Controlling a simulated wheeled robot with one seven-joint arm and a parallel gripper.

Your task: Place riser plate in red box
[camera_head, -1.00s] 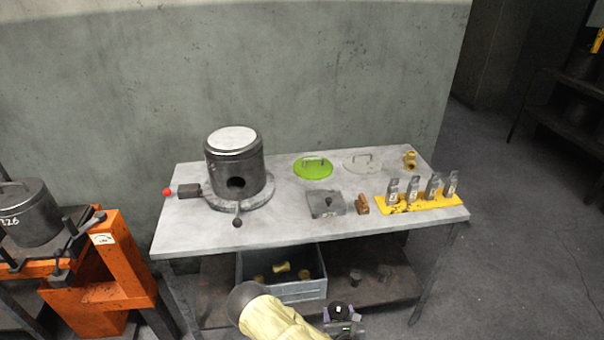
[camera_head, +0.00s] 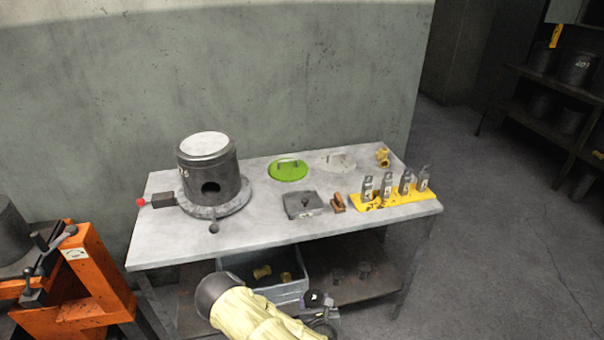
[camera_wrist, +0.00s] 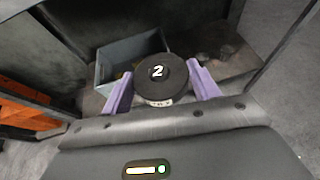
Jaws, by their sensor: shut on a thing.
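I take this to be the riser plate. The gripper also shows at the bottom of the head view (camera_head: 318,304), in front of the table's lower shelf, with the plate's dark top (camera_head: 314,296) visible. No red box can be made out; a grey open box (camera_head: 292,294) holding brass-coloured pieces stands on the lower shelf, and lies beyond the plate in the wrist view (camera_wrist: 106,70).
The grey table (camera_head: 265,228) carries a dark cylinder (camera_head: 225,165), a green lid (camera_head: 288,171), a grey block (camera_head: 302,206) and a yellow rack (camera_head: 395,200) with numbered pieces. An orange stand (camera_head: 95,260) is at the left. The floor at right (camera_head: 500,240) is clear.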

